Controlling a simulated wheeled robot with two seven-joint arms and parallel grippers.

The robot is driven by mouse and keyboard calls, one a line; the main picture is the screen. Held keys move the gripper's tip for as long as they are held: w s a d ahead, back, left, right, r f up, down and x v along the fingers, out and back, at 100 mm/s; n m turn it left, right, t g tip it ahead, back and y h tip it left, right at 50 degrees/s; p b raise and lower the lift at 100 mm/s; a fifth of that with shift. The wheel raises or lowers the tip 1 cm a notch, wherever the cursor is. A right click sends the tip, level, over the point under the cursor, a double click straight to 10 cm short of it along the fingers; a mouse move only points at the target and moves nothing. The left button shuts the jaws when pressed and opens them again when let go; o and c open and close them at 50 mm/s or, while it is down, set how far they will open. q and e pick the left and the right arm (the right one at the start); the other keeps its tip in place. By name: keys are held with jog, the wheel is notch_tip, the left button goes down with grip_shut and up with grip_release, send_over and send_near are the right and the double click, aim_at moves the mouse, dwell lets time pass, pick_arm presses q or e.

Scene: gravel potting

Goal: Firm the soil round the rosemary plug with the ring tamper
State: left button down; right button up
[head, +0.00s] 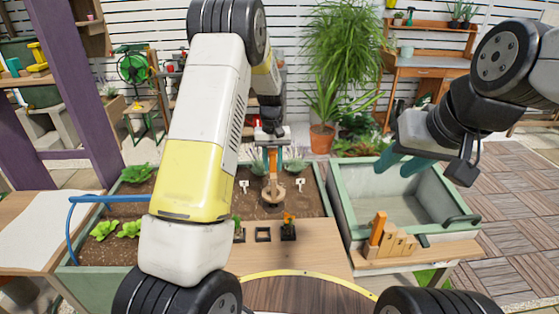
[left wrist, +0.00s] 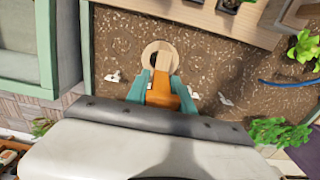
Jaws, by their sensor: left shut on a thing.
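The ring tamper has an orange handle and a pale wooden ring (head: 273,191) at its lower end. My left gripper (head: 271,148) is shut on its handle, above the soil bed (head: 205,195). In the left wrist view, the teal fingers (left wrist: 160,90) grip the orange handle, and the tamper's ring (left wrist: 149,52) is over the soil with a dark opening. I cannot tell whether the ring touches the soil. I cannot make out the rosemary plug; the ring or tool may hide it. My right gripper (head: 398,166) is empty, its teal fingers apart, above the green-rimmed trough.
White labels (head: 299,183) and grey-green plants (head: 294,160) stand in the bed. Small black pots, one an empty frame (head: 263,234), sit on the front board (head: 310,250). The trough (head: 340,215) is at right, with wooden blocks (head: 395,243) before it. A blue hose (head: 85,199) arches at left.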

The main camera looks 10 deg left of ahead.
aim_at(273, 149)
pick_arm(q)
jog(key=shift+r, duration=2.25)
jog(key=shift+s, duration=0.1)
